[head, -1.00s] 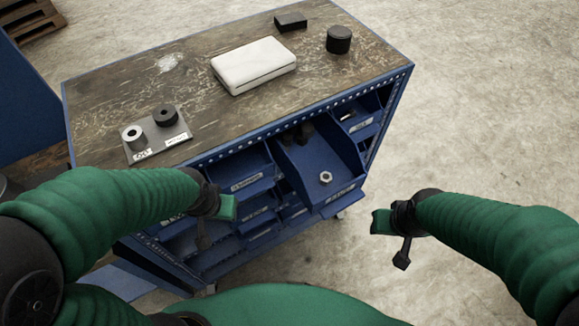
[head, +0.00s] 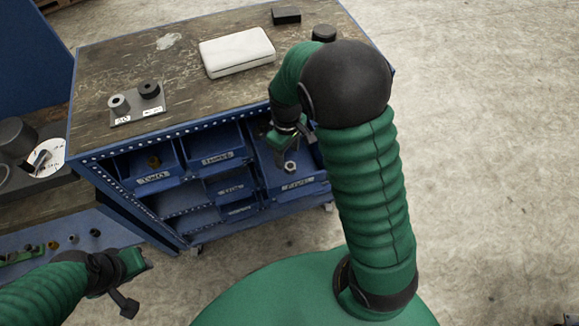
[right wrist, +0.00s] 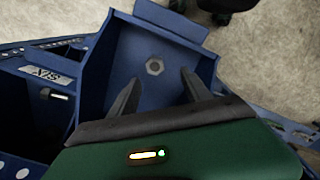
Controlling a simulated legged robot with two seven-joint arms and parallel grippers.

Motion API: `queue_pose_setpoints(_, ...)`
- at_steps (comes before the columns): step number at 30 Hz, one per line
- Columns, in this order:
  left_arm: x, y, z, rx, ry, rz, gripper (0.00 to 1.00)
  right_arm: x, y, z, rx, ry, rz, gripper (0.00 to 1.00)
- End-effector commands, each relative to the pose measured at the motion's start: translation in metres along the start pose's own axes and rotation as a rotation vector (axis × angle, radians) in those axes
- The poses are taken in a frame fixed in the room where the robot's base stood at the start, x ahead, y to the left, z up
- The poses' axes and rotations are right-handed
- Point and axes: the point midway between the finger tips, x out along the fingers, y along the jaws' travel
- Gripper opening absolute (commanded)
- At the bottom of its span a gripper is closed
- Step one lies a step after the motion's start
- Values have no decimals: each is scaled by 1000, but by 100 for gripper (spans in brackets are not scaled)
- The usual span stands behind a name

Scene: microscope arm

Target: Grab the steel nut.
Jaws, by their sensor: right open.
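The steel nut (head: 290,166) lies in an open blue bin (head: 312,178) at the right of the cabinet front. In the right wrist view the hexagonal nut (right wrist: 155,67) rests on the bin floor, just beyond my fingers. My right gripper (head: 283,150) reaches into this bin above and behind the nut. In the right wrist view its two dark fingers (right wrist: 158,84) are apart with nothing between them. My left gripper (head: 137,285) hangs at the lower left, away from the nut; its jaw opening is not clear.
The blue cabinet has several other labelled bins (head: 218,158) beside this one. On its wooden top (head: 120,70) are a white case (head: 237,51), a black block (head: 286,15), a black cylinder (head: 324,33) and a plate with two rings (head: 138,115). A lower shelf with small parts stands at the left.

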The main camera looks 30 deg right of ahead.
Motion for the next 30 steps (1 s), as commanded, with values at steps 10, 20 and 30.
queue_pose_setpoints(10,-2,0,-1,0,1,0,36,50,9,9,4,-2,-4,56)
queue_pose_setpoints(20,-1,0,0,0,0,0,36,73,10,7,1,3,-1,56)
queue_pose_setpoints(30,-1,0,0,0,0,0,36,72,9,7,1,3,-2,18)
